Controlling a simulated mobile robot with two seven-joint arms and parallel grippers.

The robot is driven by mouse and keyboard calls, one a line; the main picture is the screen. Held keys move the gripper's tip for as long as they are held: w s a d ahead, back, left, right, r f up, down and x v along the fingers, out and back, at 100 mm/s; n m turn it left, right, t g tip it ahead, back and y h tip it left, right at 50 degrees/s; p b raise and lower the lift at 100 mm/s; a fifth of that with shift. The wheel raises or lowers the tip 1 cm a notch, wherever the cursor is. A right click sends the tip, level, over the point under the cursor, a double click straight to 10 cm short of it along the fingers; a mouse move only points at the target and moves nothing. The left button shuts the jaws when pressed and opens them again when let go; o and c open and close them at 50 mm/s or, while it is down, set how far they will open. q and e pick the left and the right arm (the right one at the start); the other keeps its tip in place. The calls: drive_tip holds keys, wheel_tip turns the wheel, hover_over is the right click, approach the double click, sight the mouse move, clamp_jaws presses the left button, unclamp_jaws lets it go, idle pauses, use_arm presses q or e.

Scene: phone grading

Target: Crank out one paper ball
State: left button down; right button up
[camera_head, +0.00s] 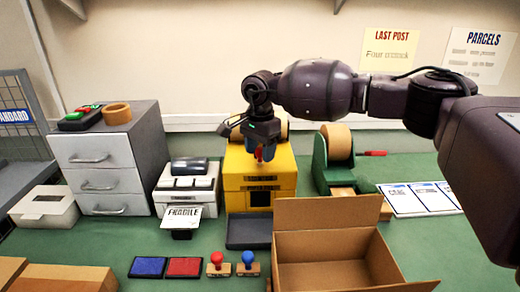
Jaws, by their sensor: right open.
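A yellow machine (284,180) stands on the green counter, with dark lettering and a dark opening low on its front. A dark tray (249,232) lies in front of it. My right gripper (262,152) points down in front of the machine's upper part, jaws open. A small red part (258,154) shows between or just beside its fingers; I cannot tell whether they touch it. My gripper and wrist hide much of the machine's top. No paper ball is visible. My left gripper is out of view.
An open cardboard box (325,212) stands at front right of the machine. A green dispenser (320,165) with a brown roll and red handle (375,153) stands to the right. A grey label printer (188,188) is to the left. Ink pads and stamps (217,264) lie in front.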

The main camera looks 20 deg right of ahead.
drive_tip(key=shift+c, duration=0.4)
drive_tip(key=c, duration=0.8)
drive_tip(key=shift+c, duration=0.2)
drive_tip(key=shift+a+r, duration=0.1)
